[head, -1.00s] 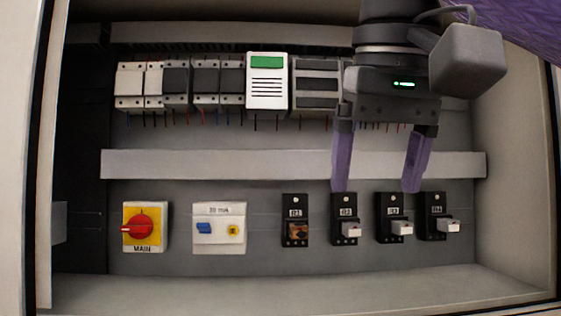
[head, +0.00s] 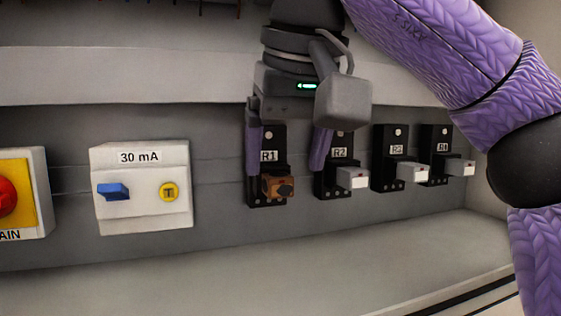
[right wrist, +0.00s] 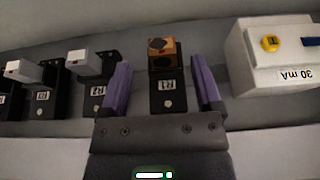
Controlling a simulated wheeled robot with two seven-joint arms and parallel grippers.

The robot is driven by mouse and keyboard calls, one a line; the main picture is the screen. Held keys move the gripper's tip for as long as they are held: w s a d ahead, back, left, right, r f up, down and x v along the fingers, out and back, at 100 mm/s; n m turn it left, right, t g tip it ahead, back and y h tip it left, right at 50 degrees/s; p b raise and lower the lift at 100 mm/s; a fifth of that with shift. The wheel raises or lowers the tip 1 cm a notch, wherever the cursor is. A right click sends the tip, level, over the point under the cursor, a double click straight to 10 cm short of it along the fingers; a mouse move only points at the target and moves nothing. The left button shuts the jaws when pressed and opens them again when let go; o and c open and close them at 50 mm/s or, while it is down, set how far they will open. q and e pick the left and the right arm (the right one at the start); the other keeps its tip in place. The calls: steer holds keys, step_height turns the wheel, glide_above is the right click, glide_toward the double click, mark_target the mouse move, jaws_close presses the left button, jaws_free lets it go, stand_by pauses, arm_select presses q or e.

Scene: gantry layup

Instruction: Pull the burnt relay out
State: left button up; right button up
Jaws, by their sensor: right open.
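The burnt relay (head: 278,187) is brown with dark scorch marks. It sits in the black socket labelled R1 (head: 268,140). It also shows in the right wrist view (right wrist: 162,54), upside down, between the two fingers. My right gripper (head: 284,168) is open and empty, with its purple fingers apart. In the head view it hangs in front of the R1 and R2 sockets, one finger over R1's left edge and the other by R2's left edge. In the right wrist view (right wrist: 163,85) the fingers stand either side of R1, apart from the relay. My left gripper is not in view.
Pale relays sit in the R2 socket (head: 352,178), the R3 socket (head: 412,173) and the R4 socket (head: 461,167), to the right of R1. A white 30 mA switch box (head: 142,215) is left of R1. The grey cabinet floor (head: 250,265) below is clear.

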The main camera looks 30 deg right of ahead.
mark_target(276, 183)
steer(key=shift+x, duration=0.9)
steer(key=shift+w+a+f, duration=0.15)
steer(key=shift+w, duration=0.1)
steer(key=shift+s+f, duration=0.1)
steer(key=shift+s, duration=0.15)
steer(key=c, duration=0.4)
jaws_close()
